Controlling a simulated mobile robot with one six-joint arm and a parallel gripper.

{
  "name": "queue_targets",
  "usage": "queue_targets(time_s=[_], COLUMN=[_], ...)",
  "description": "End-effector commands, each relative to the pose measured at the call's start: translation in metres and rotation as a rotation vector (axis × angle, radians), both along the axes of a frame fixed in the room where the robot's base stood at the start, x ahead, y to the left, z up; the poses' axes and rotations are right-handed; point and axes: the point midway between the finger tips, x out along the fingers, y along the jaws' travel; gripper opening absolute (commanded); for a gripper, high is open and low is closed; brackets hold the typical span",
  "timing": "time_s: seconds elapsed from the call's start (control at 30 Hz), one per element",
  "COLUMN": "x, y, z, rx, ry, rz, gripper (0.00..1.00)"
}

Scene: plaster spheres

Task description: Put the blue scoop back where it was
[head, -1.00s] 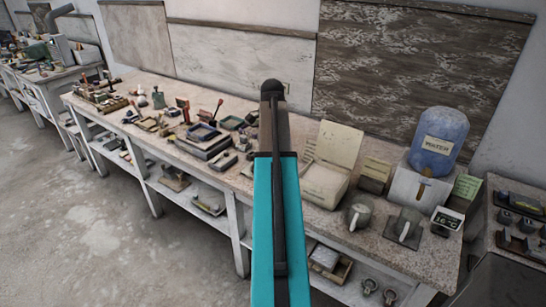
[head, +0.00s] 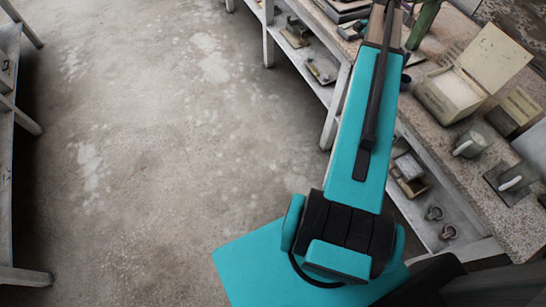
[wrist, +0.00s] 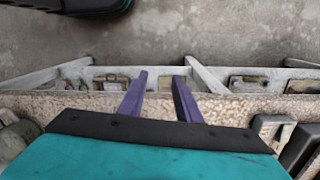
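I cannot make out a blue scoop in either current view. My gripper (wrist: 160,80) shows in the wrist view as two purple fingers standing apart with nothing between them. They are over the speckled top of the workbench (wrist: 240,108), near its long edge. The same bench (head: 480,190) runs down the right side of the head view.
The shelf below holds a small box (head: 407,175) and metal rings (head: 448,232). The concrete floor (head: 170,150) is clear; another bench (head: 8,130) stands at far left.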

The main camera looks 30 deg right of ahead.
Motion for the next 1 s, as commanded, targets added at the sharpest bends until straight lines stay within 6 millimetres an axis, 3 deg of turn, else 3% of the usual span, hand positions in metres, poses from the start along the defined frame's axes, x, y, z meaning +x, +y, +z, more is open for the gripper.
queue_targets(time_s=[0.03, 0.3, 0.53, 0.77, 1.0], x=[0.005, 0.022, 0.019, 0.000, -0.035], y=[0.019, 0.104, 0.178, 0.250, 0.319], z=[-0.018, -0.100, -0.163, -0.220, -0.271], rx=[0.012, 0.068, 0.117, 0.169, 0.228], ry=[0.009, 0.044, 0.075, 0.108, 0.142], rz=[0.052, 0.323, 0.552, 0.779, 1.016], gripper=[0.31, 0.31, 0.31, 0.31, 0.31])
